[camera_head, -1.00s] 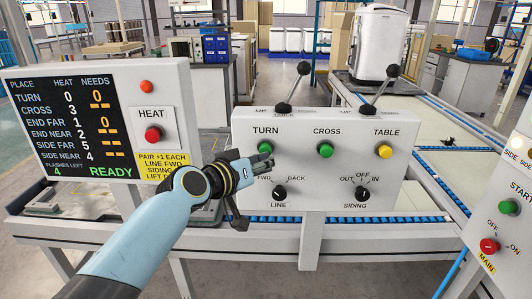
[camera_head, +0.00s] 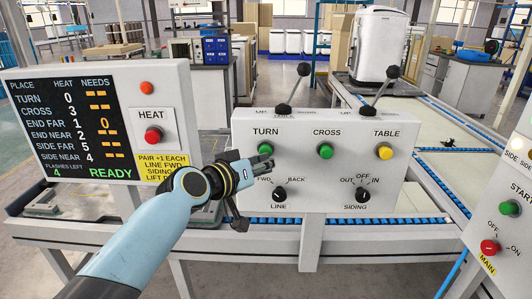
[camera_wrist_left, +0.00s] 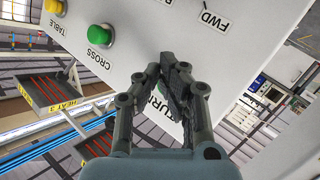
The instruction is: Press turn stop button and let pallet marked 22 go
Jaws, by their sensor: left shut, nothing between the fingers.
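The green TURN button (camera_head: 265,148) is at the left of the white control panel (camera_head: 300,190). My left gripper (camera_head: 266,162) is shut and empty, with its fingertips just below and in front of that button. In the left wrist view the closed fingers (camera_wrist_left: 170,68) cover part of the TURN label and most of the button; whether they touch it I cannot tell. My right gripper is not in view. I see no pallet that I can read as 22.
The panel also has a green CROSS button (camera_head: 326,151), a yellow TABLE button (camera_head: 384,152), two levers on top and two knobs below. A display board (camera_head: 75,128) at left reads READY beside a red HEAT button (camera_head: 153,135). A MAIN switch (camera_head: 489,247) is at right.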

